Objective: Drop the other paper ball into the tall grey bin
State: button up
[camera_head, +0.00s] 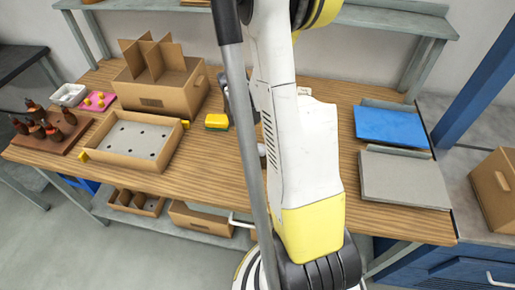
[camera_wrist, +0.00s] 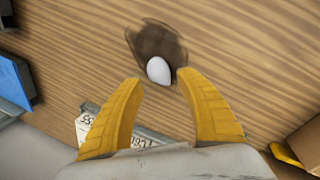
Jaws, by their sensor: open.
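In the wrist view, a small white, smooth, rounded thing (camera_wrist: 158,70), which looks like the paper ball, lies on the wooden table on a dark brown patch. My gripper (camera_wrist: 158,79) has its two yellow fingers spread apart, with the white ball just beyond and between their tips. Nothing is held. In the head view, my arm hides the gripper and most of the table around it. I cannot make out a tall grey bin in either view.
The workbench (camera_head: 320,190) holds a divided cardboard box (camera_head: 170,97), a shallow box with holes (camera_head: 130,140), a yellow-green sponge (camera_head: 217,122), a bottle rack (camera_head: 50,132), a blue tray (camera_head: 391,126) and a grey tray (camera_head: 404,180). A printed card (camera_wrist: 86,128) lies near my left finger.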

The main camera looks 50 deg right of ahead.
aim_at(261, 146)
jog(key=b+x, duration=0.3)
jog(key=x, duration=0.3)
jog(key=shift+d+f, duration=0.2)
jog(key=shift+d, duration=0.05)
jog(key=shift+r, duration=0.1)
jog(key=c, duration=0.6)
jog(key=shift+r, duration=0.1)
jog(key=shift+r+p, duration=0.5)
jog(key=shift+r, duration=0.1)
notch_tip(261, 146, up, 3)
jog(key=shift+p, duration=0.8)
jog(key=s+r+p, duration=0.1)
jog(key=s+r, duration=0.1)
jog(key=s, duration=0.2)
jog(key=s+r+p, duration=0.1)
jog(key=s+r, duration=0.1)
jog(key=s, duration=0.1)
jog(key=s+r+p, duration=0.1)
jog(key=s+r, duration=0.1)
jog(key=s, duration=0.2)
jog(key=shift+s+a+r+p, duration=0.3)
jog(key=shift+s+a+p, duration=0.05)
jog(key=shift+a, duration=0.05)
